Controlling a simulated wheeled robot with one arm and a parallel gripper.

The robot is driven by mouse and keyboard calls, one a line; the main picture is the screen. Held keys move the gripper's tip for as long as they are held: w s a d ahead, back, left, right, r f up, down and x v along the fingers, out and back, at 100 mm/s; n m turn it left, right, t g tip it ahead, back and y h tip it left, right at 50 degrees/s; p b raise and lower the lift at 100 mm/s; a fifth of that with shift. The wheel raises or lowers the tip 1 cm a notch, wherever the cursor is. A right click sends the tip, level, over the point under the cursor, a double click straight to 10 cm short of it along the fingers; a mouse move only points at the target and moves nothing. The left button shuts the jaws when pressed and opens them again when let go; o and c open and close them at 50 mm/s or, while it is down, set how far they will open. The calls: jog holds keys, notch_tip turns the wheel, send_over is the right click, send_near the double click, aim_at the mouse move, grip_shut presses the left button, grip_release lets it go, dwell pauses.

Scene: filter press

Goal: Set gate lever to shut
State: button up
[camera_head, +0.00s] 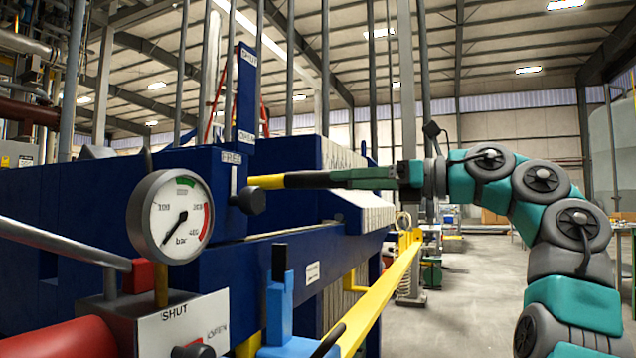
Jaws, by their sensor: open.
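A lever with a yellow root and a black grip (305,180) sticks out to the right, about level, from a blue housing (195,165) on the press. The housing carries a small plate reading FREE. A tall blue upright above it has plates that seem to read SHUT. No plate names the gate, so I take this as the gate lever. My gripper (336,179) reaches in from the right, at the outer end of the black grip. Its jaws are open; I cannot tell whether they touch the grip or surround its end.
A pressure gauge (180,217) sits left of the lever. Below it a white plate (190,327) reads SHUT and OPEN, with a black knob. Open floor lies right.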

aim_at(322, 180)
jog(key=x, duration=0.6)
jog(key=shift+s, duration=0.1)
grip_shut()
dwell(0.5)
dwell(0.8)
